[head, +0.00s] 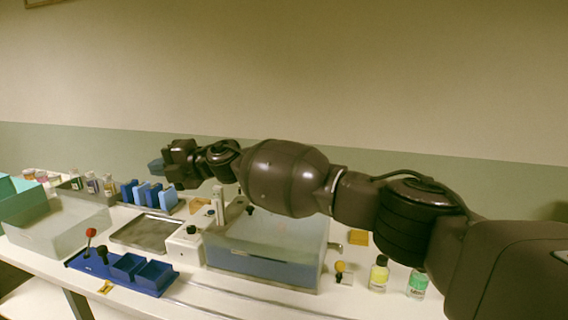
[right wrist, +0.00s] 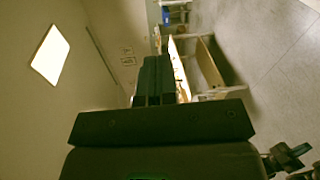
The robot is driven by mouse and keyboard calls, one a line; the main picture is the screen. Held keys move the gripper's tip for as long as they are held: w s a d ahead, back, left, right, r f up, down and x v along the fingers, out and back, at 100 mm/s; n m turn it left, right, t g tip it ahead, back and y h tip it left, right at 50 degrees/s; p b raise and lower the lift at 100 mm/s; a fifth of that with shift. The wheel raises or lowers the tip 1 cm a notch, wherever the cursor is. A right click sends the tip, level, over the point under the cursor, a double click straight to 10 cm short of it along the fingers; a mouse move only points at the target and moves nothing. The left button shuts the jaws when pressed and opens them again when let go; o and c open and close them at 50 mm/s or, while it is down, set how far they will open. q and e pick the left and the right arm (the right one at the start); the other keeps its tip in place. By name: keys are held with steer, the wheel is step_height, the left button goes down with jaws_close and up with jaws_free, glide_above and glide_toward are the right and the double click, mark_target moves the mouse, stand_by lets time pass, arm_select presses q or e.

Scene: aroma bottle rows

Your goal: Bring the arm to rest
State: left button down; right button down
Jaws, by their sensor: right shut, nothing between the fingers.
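My right arm reaches in from the right of the head view, stretched across and above the bench. My right gripper (head: 157,167) is at its far end, up in the air over the back left of the bench. In the right wrist view the two dark fingers (right wrist: 153,82) lie side by side, shut, with nothing between them. My left gripper is in neither view.
Below the arm stand a clear bin (head: 262,270), a metal tray (head: 148,232), a blue holder (head: 120,272) and a translucent box (head: 60,228). Blue upright pieces (head: 150,195) stand behind the tray.

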steer(key=s+d+f+m+t+h, duration=0.35)
steer(key=d+f+m, duration=0.55)
steer(key=d, duration=0.3)
steer(key=s+d+f+m+t+h, duration=0.3)
steer(key=s+d+f+m+t, duration=0.15)
steer(key=d+f+m, duration=0.5)
steer(key=s+d+f+m+t+h, duration=0.4)
steer(key=d+f+m, duration=0.5)
steer(key=d, duration=0.6)
steer(key=s+d+f+m+g+h, duration=0.1)
steer(key=s+d+f+m+h, duration=0.1)
steer(key=s+d+f, duration=0.4)
steer(key=s+d+f+m+g+h, duration=0.1)
steer(key=s+d+f+m, duration=0.1)
steer(key=s+d+f, duration=0.4)
steer(key=s+d+f+m+g+h, duration=0.2)
steer(key=s+d+f, duration=0.3)
steer(key=s, duration=0.9)
step_height(320, 180, down, 3)
steer(key=shift+s+d+r+h, duration=0.1)
steer(key=shift+s+d+h, duration=0.1)
steer(key=shift+d+h, duration=0.2)
steer(key=shift+m, duration=0.25)
